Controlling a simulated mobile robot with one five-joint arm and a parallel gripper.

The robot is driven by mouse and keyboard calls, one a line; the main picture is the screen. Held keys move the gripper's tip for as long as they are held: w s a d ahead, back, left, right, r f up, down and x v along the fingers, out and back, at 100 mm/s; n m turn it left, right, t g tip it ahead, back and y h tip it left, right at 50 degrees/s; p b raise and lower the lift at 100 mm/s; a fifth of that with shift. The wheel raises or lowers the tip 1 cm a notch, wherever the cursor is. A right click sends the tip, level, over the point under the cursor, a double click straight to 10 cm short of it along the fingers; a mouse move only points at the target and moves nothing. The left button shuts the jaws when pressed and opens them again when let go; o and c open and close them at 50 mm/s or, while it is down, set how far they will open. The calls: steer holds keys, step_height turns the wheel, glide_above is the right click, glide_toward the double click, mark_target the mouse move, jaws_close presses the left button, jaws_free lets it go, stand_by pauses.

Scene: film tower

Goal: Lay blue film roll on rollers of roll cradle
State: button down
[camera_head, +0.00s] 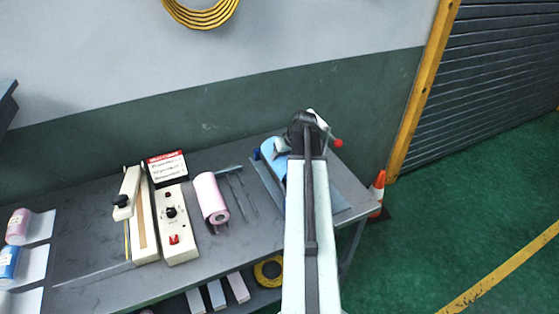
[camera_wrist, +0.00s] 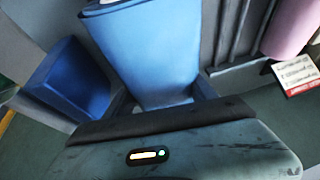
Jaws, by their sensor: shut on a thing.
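The blue film roll (camera_head: 272,152) is at the right end of the grey bench, partly hidden behind my arm. My gripper (camera_head: 303,135) is over it. In the wrist view the blue roll (camera_wrist: 148,58) reaches in between the jaws, which are shut on it; its far end is pale. Dark parallel rods (camera_head: 241,190), which look like the rollers of the roll cradle, lie just left of the roll; they also show in the wrist view (camera_wrist: 238,30). I cannot tell whether the held roll touches anything beneath it.
A pink roll (camera_head: 209,196) lies left of the rods. Further left stand a control box (camera_head: 175,222), a sealer-like device (camera_head: 137,215) and a red-and-white sign (camera_head: 167,168). A blue block (camera_wrist: 70,82) is beside the held roll. An orange cone (camera_head: 378,190) stands past the bench's right end.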

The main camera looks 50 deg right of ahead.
steer(key=shift+f+b, duration=0.65)
steer(key=shift+r, duration=0.15)
steer(key=shift+r+p, duration=0.55)
steer(key=shift+p, duration=0.15)
steer(key=shift+f+b, duration=0.75)
stand_by(0.9)
steer(key=shift+c, duration=1.1)
jaws_free()
steer(key=shift+r, duration=0.1)
steer(key=p+v, duration=0.7)
steer(key=v, duration=0.1)
steer(key=shift+w+p, duration=0.1)
steer(key=shift+p, duration=0.2)
